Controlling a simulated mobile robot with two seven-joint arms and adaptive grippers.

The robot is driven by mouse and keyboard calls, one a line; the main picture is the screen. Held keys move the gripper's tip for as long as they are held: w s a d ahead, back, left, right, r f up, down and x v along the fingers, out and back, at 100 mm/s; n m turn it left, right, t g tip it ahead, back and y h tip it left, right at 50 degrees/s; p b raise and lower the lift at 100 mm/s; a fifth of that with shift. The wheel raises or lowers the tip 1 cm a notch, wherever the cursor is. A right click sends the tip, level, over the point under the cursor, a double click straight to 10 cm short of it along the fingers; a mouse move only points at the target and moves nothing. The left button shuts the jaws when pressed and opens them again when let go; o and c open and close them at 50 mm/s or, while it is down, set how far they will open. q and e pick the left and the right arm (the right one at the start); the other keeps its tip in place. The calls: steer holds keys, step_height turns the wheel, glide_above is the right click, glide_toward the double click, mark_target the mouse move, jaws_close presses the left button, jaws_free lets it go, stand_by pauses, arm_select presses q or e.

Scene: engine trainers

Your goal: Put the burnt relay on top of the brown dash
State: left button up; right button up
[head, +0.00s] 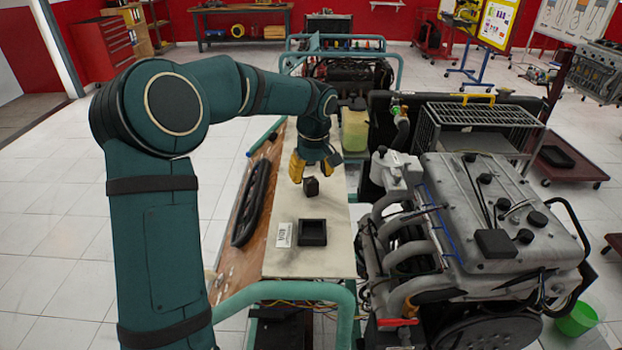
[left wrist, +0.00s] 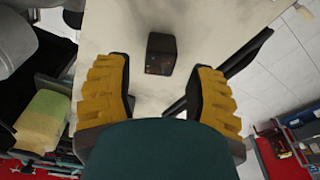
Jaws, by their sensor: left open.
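A small dark block, which looks like the burnt relay (head: 311,186), stands on the pale bench top. It also shows in the left wrist view (left wrist: 161,53), just beyond and between the fingertips. My left gripper (head: 314,170) is open above and behind it, with yellow-padded fingers apart on either side and nothing held. A brown wooden panel (head: 232,240), likely the brown dash, runs along the left side of the bench, with a long black rimmed piece (head: 255,200) on it. My right gripper is not in view.
A black square tray (head: 312,232) and a white label card (head: 284,234) lie at the bench's near end. A large engine (head: 480,205) stands close on the right. A yellowish container (head: 355,132) stands farther back. A teal rail (head: 290,290) borders the near edge.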

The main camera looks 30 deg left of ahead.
mark_target(313, 184)
arm_select(q)
step_height(313, 184, up, 9)
steer(key=p, duration=0.1)
steer(key=shift+s+d, duration=0.35)
steer(key=shift+d, duration=0.1)
steer(key=shift+s, duration=0.1)
